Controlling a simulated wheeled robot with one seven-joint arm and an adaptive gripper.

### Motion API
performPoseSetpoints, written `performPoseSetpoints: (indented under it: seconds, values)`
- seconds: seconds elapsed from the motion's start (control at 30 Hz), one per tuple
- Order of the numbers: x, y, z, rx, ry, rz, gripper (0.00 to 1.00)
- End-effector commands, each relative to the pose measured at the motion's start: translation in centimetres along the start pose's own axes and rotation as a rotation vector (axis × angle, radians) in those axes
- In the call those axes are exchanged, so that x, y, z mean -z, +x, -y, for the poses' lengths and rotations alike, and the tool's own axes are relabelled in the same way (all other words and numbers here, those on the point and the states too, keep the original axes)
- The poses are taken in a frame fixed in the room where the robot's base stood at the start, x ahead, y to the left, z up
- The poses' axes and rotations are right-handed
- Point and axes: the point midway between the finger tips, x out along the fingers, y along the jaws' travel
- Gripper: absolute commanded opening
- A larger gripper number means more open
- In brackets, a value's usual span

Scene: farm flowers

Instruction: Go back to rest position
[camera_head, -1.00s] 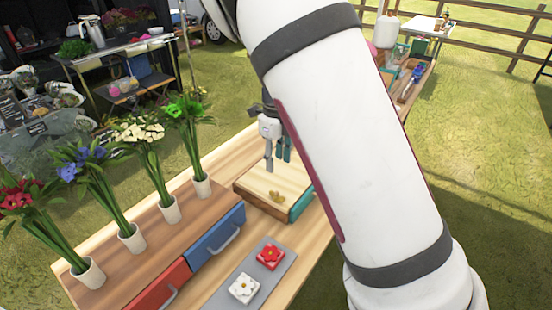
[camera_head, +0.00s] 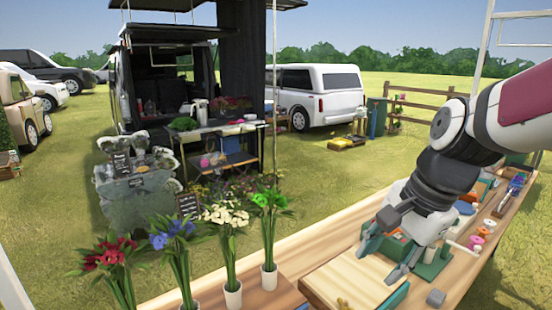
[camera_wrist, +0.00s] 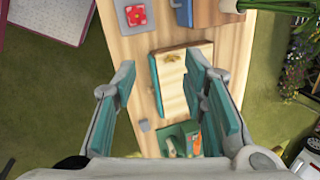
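My gripper (camera_head: 383,258) hangs above the wooden table, over the back right of a light wooden board or box (camera_head: 352,280) with a teal side. In the wrist view, my gripper (camera_wrist: 163,85) has its teal-padded fingers spread wide apart with nothing between them. The same wooden box (camera_wrist: 185,72) lies below the fingers, apart from them. A small golden-brown thing (camera_wrist: 172,57) lies on its top. My arm comes in from the right side in the head view.
White vases with red, blue, white and green flowers (camera_head: 268,225) stand at the left. A green machine (camera_head: 432,262) and colourful spools (camera_head: 483,232) are on the right. A small grey cube (camera_head: 435,298) sits at the table's front. Grass and parked vehicles lie beyond.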

Motion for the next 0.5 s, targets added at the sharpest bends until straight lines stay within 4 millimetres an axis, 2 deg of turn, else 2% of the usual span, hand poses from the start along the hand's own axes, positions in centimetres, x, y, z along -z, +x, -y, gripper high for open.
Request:
performPoseSetpoints:
  seconds: [0.03, 0.2, 0.4, 0.5]
  values:
    - [-0.7, -1.2, -1.0, 0.023, -0.102, -0.019, 0.39]
    - [-2.8, -4.0, -4.4, 0.05, -0.492, -0.117, 0.39]
    - [-4.5, -5.8, -8.1, 0.014, -0.883, -0.258, 0.39]
    - [-4.9, -6.2, -9.3, -0.017, -1.009, -0.309, 0.39]
